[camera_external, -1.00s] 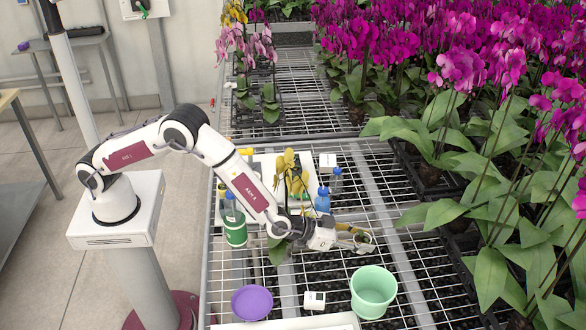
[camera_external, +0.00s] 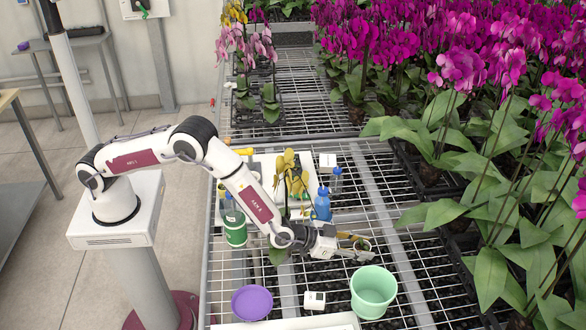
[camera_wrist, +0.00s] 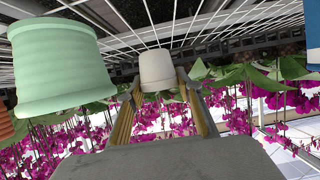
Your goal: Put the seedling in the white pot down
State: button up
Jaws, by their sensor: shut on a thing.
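The white pot (camera_wrist: 157,70) sits between the two fingers of my gripper (camera_wrist: 160,88) in the wrist view, its wall between the fingertips. In the external view my gripper (camera_external: 352,250) is shut on this small pot over the wire bench, behind the mint-green pot. The pot looks roughly upright. I cannot tell whether its base touches the bench.
The mint-green pot (camera_external: 373,292) stands close in front of my gripper. A purple dish (camera_external: 252,303) and a small white block (camera_external: 314,300) lie to its left. A blue bottle (camera_external: 322,205) stands behind my wrist. Orchids (camera_external: 480,130) fill the right; bare mesh (camera_external: 412,262) lies between.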

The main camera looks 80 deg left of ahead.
jog(key=shift+f, duration=0.8)
jog(key=shift+f, duration=1.9)
jog(key=shift+f, duration=0.1)
jog(key=o, duration=1.1)
jog(key=shift+r+v, duration=0.2)
jog(key=shift+v, duration=2.45)
jog(key=shift+w+r, duration=0.15)
jog(key=shift+r, duration=3.15)
